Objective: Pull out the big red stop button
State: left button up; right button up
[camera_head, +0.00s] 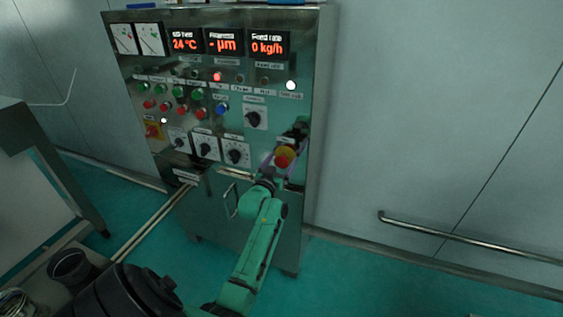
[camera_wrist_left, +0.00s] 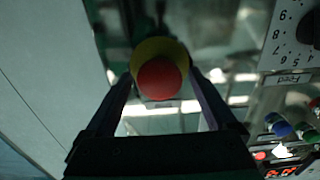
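The big red stop button (camera_head: 285,155) with its yellow collar sits at the lower right of the steel control cabinet's front. In the left wrist view the red cap (camera_wrist_left: 159,78) is in the middle, in front of the yellow collar (camera_wrist_left: 160,46). My left gripper (camera_head: 283,152) is at the button. In the left wrist view its open fingers (camera_wrist_left: 161,88) lie on either side of the cap, with a small gap visible; contact cannot be told. My right gripper is not in view.
The cabinet (camera_head: 317,90) carries lit red displays (camera_head: 223,42), coloured push buttons and rotary knobs; one knob (camera_head: 254,118) is above left of the stop button. A metal wall rail (camera_head: 460,232) runs at right. A table (camera_head: 30,150) stands at left.

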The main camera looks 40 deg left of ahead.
pick_arm(q)
grip_shut()
jog(key=shift+s+d+p, duration=0.15)
jog(key=shift+s+p, duration=0.2)
jog(key=shift+p, duration=0.25)
jog(key=shift+s+d, duration=0.1)
jog(key=shift+s, duration=0.25)
jog(key=shift+f, duration=0.1)
jog(key=shift+o, duration=0.2)
grip_release()
jog(key=shift+s, duration=0.1)
jog(key=v, duration=1.4)
jog(key=shift+s, duration=0.3)
